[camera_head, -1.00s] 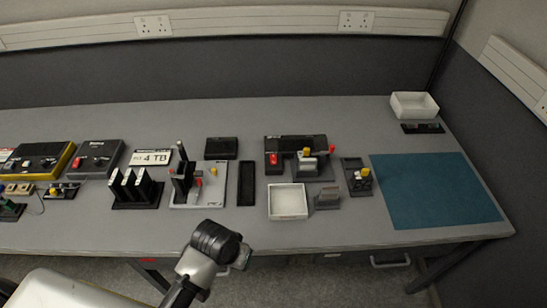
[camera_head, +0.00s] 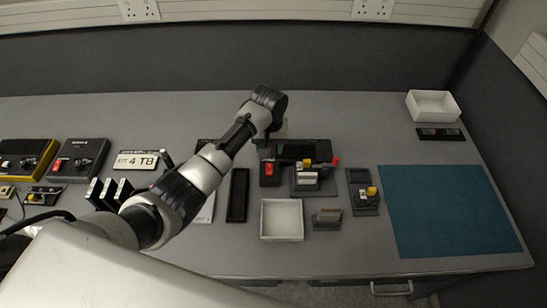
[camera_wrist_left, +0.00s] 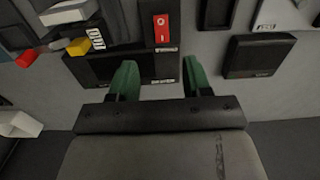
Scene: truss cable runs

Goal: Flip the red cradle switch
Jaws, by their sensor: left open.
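The red switch (camera_head: 268,169) sits at the left end of a black cradle unit (camera_head: 305,148) on the table. In the left wrist view it is a red rocker (camera_wrist_left: 161,29) with white marks, set in a black panel, just beyond my fingertips. My left gripper (camera_wrist_left: 158,68) is open and empty, its two green fingers apart, with the switch roughly in line with the gap between them. In the head view my left arm reaches over the table, its wrist (camera_head: 268,100) behind the cradle; the fingers there are mostly hidden. My right gripper is not in view.
A yellow knob (camera_head: 307,163) and a red knob (camera_head: 336,160) stand right of the switch. A white open tray (camera_head: 282,236) lies in front. Another box (camera_head: 79,160) with a red switch is at the left. The blue mat (camera_head: 450,210) is clear.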

